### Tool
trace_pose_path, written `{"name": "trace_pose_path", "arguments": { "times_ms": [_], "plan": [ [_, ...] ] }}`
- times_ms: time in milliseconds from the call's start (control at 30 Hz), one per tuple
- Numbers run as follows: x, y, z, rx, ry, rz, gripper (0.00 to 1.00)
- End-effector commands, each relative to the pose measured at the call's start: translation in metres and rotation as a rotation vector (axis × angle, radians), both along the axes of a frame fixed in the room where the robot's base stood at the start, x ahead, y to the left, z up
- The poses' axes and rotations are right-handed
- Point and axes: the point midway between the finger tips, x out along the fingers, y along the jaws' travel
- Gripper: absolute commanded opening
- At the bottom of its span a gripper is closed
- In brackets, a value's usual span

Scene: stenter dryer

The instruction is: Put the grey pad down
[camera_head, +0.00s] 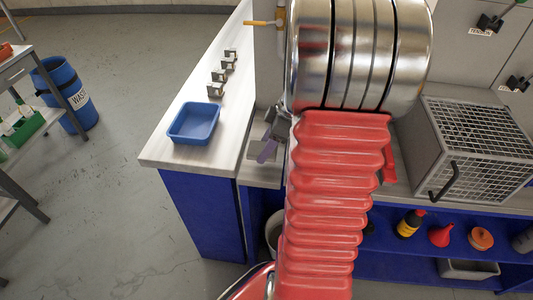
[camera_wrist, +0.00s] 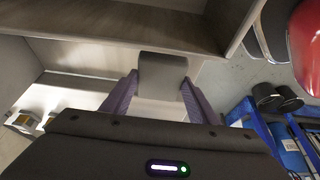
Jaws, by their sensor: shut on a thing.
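The grey pad (camera_wrist: 163,72) is a small, flat, dark grey piece in the middle of the wrist view. My gripper (camera_wrist: 160,82) has two purple fingers, one on each side of the pad, and is shut on it. A pale, wood-grained surface lies beyond the pad, and I cannot tell how far the pad is from it. In the head view, a purple finger of my gripper (camera_head: 267,150) shows beside the pale counter's inner edge. The pad cannot be made out there, as my arm hides much of that area.
A blue tray (camera_head: 194,123) and several small metal blocks (camera_head: 216,90) stand on the white counter (camera_head: 180,92). A wire-mesh box (camera_head: 473,150) stands at right. Bottles and a red funnel (camera_head: 440,236) sit on the blue shelf below. A blue waste barrel (camera_head: 66,92) stands at left.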

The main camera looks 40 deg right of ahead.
Motion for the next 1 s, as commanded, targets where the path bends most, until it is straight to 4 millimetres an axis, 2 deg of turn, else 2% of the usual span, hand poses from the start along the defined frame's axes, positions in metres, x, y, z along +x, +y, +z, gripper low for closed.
{"name": "trace_pose_path", "arguments": {
  "times_ms": [233, 533, 900, 933, 1000],
  "plan": [
    [0.0, 0.0, -0.003, 0.001, 0.001, 0.0, 0.36],
    [0.0, 0.001, -0.035, 0.001, 0.001, 0.002, 0.36],
    [0.001, 0.001, -0.038, 0.0, 0.001, 0.002, 0.36],
    [0.001, 0.001, -0.039, 0.0, 0.001, 0.002, 0.55],
    [0.001, 0.001, -0.039, 0.0, 0.001, 0.002, 0.6]
  ]
}}
